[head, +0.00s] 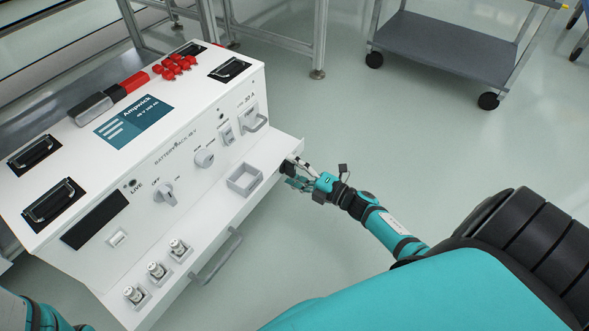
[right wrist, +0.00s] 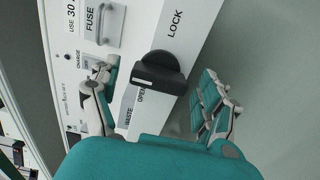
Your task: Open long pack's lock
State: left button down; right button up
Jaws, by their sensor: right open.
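The long pack (head: 150,165) is a white box with a blue "Ampwick" label, standing at the left of the head view. Its lock (right wrist: 165,75) is a black knob on a white face in the right wrist view, with the words LOCK and OPEN printed near it. A white line marks the knob's bar, which lies toward the OPEN side. My right gripper (head: 298,177) is at the pack's right end. It is open, and the knob shows between its fingers (right wrist: 158,85), with no clear contact. In the head view the gripper partly hides the lock. My left gripper is out of view.
The pack's front carries a rotary switch (head: 165,194), a fuse handle (head: 257,123), a square holder (head: 245,180), several small connectors (head: 157,270) and a bar handle (head: 216,256). Red caps (head: 175,65) lie on top. A grey cart (head: 450,45) stands behind; the floor between is clear.

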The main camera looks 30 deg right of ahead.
jog(key=v, duration=1.2)
